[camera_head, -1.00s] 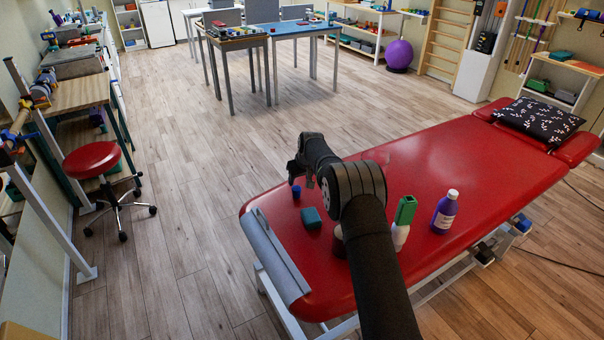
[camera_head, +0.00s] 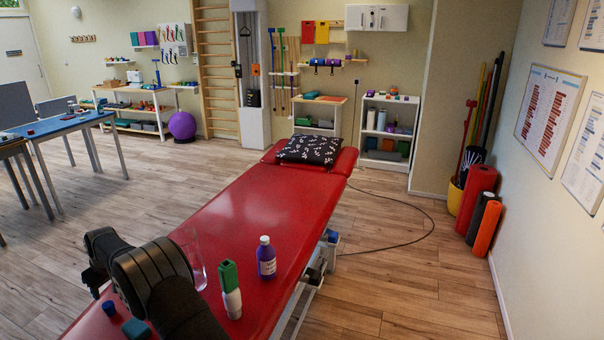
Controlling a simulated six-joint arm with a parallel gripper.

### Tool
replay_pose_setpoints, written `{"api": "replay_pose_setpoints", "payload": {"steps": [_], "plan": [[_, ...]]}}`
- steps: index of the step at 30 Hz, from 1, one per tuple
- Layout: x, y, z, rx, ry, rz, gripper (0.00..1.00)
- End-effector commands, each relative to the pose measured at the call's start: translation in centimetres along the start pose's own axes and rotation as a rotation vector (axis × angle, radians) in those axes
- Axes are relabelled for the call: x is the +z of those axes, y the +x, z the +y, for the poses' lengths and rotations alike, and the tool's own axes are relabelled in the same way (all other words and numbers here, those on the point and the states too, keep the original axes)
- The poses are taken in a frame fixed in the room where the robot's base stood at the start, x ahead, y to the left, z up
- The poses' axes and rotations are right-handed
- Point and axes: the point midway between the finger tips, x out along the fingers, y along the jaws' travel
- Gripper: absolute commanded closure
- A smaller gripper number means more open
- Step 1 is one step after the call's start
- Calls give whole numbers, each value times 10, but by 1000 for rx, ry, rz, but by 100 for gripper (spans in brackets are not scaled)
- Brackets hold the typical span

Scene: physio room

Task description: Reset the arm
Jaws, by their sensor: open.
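My arm reaches in from the bottom left, over the near end of the red treatment table (camera_head: 240,215). My gripper (camera_head: 93,284) is partly hidden behind my dark wrist, above and left of a small blue cup (camera_head: 109,308). It is open, and I see nothing held in it. A teal block (camera_head: 137,329) lies beside the cup, partly cut by the frame's bottom edge. A green-and-white bottle (camera_head: 230,288) and a purple bottle with a white cap (camera_head: 266,260) stand upright to the right of my arm. A clear vessel (camera_head: 196,262) shows just behind my arm.
A black patterned pillow (camera_head: 310,149) lies at the table's far end. A blue-topped table (camera_head: 55,125) stands at the left. Foam rolls (camera_head: 484,222) lean by the right wall. A cable (camera_head: 420,238) crosses the otherwise open floor at the right.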

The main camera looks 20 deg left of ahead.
Motion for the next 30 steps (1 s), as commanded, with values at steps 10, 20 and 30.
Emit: {"api": "replay_pose_setpoints", "payload": {"steps": [10, 20, 30], "plan": [[0, 26, 0, 0, 0, -1, 46], [0, 72, 0, 0, -1, 0, 46], [0, 110, 0, 0, 0, -1, 46]]}}
